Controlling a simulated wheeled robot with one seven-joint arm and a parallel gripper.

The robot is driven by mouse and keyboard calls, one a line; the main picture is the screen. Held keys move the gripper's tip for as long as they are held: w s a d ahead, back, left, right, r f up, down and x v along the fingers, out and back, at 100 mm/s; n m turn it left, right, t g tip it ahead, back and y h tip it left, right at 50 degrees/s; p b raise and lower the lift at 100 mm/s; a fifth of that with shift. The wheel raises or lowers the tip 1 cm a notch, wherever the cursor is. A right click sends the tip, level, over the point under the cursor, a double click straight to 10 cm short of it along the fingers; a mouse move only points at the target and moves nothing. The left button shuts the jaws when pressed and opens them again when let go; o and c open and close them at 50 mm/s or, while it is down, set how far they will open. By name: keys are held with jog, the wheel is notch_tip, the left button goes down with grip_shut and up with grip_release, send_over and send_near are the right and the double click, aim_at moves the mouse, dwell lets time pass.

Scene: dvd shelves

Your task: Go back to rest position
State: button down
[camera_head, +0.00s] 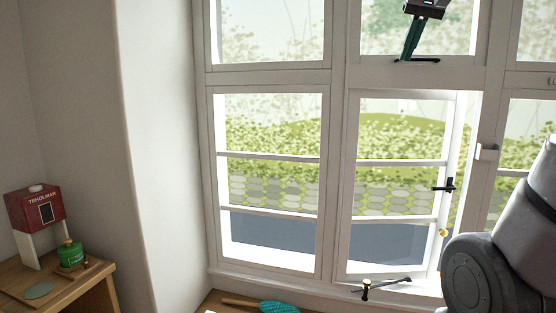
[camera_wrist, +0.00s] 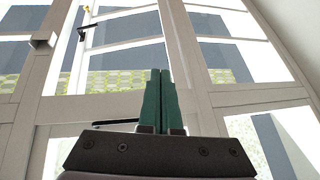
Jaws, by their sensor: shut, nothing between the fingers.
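My gripper (camera_head: 404,57) shows at the top right of the head view, pointing down in front of the window. Its green fingers are together and hold nothing. In the wrist view, the closed fingers (camera_wrist: 160,72) stand in the middle against the window frame. From these views I cannot tell how far the fingertips are from the frame. My grey arm fills the lower right of the head view.
A white-framed window (camera_head: 338,180) spans the view; its lower right casement (camera_head: 400,161) appears ajar. A black latch (camera_head: 445,186) is on it. A teal brush (camera_head: 279,307) lies below.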

jog(key=s+a+f, duration=0.3)
jog(key=s+f, duration=0.4)
jog(key=f, duration=0.2)
jog(key=s+a+f+m+y, duration=0.1)
jog(key=s+a+f, duration=0.2)
jog(key=s+f, duration=0.4)
notch_tip(320, 180, down, 3)
jog(key=shift+s+a+r+t+y, duration=0.1)
jog(key=shift+s+a+t+y, duration=0.05)
jog(key=shift+a+t+y, duration=0.15)
jog(key=shift+d, duration=0.1)
